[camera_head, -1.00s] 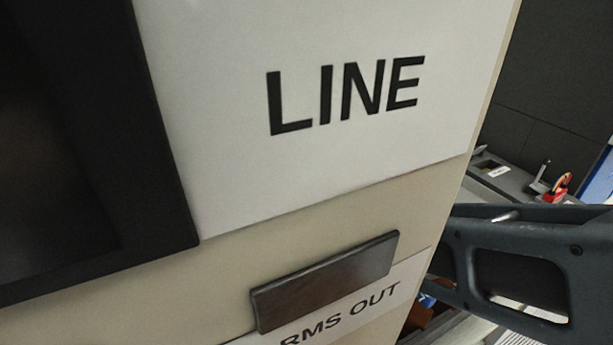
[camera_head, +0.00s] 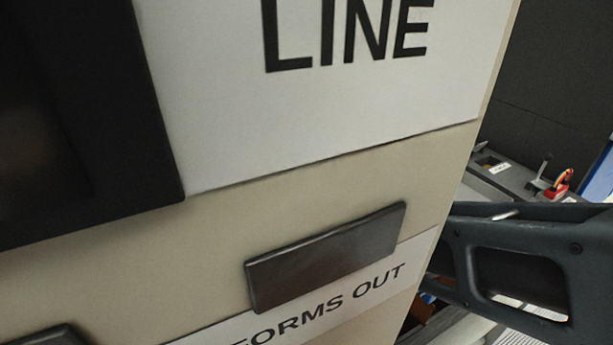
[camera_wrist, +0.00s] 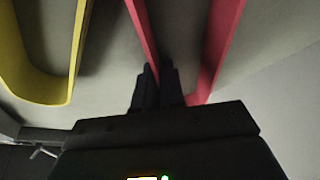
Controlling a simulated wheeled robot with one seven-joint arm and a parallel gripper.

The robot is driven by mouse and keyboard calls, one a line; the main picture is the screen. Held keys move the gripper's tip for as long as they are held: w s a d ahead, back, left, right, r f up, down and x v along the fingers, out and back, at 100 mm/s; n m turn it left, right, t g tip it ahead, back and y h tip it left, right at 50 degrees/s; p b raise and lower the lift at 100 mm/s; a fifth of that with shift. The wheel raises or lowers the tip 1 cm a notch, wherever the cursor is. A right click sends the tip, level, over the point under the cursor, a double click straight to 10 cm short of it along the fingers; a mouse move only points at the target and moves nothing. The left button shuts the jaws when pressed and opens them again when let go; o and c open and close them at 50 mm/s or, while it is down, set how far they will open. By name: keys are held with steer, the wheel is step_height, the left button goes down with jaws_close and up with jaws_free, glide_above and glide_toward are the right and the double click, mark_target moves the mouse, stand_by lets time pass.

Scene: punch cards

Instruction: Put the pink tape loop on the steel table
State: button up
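The pink tape loop (camera_wrist: 222,45) shows in the wrist view as two pink strands that come down toward my gripper (camera_wrist: 157,72). Its lower end is partly hidden behind the fingers. The two dark fingers stand close together, one on each side of the left pink strand. I cannot tell whether they press on it. In the head view neither the loop nor the fingertips show. I cannot make out the steel table for certain in either view.
A yellow loop (camera_wrist: 72,50) is left of the pink one. In the head view a beige cabinet (camera_head: 215,225) with a dark handle (camera_head: 325,258) fills most of the picture, very near. At the right are a grey unit (camera_head: 505,175) and a small red-orange object (camera_head: 562,184).

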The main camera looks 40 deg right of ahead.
steer(key=o, duration=0.5)
